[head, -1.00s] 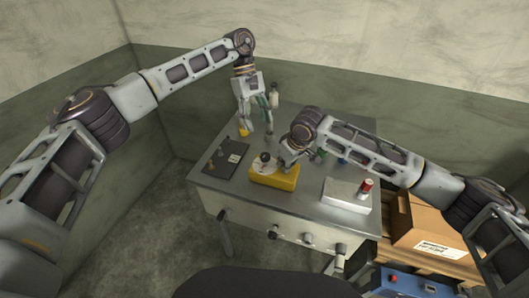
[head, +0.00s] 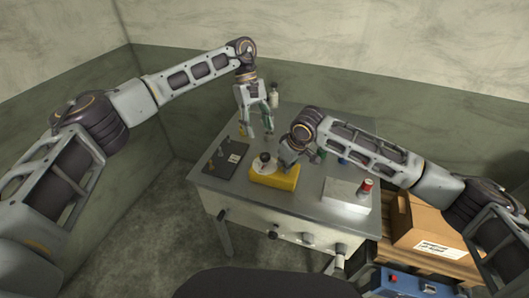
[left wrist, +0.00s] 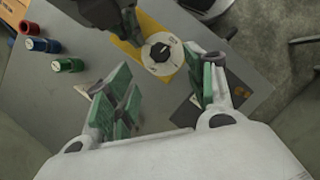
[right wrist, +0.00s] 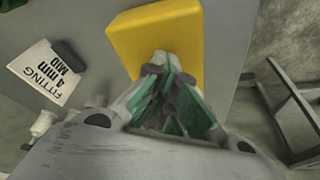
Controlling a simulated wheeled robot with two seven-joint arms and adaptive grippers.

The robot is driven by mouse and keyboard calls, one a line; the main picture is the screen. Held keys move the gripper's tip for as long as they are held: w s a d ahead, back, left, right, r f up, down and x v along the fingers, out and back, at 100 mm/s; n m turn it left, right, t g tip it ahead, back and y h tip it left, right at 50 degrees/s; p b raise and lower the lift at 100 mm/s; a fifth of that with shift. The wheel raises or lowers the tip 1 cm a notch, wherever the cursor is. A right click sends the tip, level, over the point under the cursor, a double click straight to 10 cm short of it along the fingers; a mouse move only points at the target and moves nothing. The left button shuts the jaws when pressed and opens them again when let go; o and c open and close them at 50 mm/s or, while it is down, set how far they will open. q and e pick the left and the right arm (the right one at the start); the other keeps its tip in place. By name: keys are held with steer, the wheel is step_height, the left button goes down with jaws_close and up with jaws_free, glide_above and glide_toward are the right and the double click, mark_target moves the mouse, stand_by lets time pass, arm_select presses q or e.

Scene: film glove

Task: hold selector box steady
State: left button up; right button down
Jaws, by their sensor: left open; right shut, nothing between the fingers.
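The yellow selector box (head: 284,180) sits near the front of the grey metal table, with a black knob (head: 265,157) on its top. In the left wrist view the knob (left wrist: 160,52) stands on a round white dial on the yellow box (left wrist: 128,26). My right gripper (head: 283,163) is shut and empty at the box.
A dark panel (head: 213,165) lies left of the box. A printed card (right wrist: 47,75) lies nearby.

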mark_target(265, 155)
arm_select(q)
steer(key=x, duration=1)
steer(key=c, duration=1)
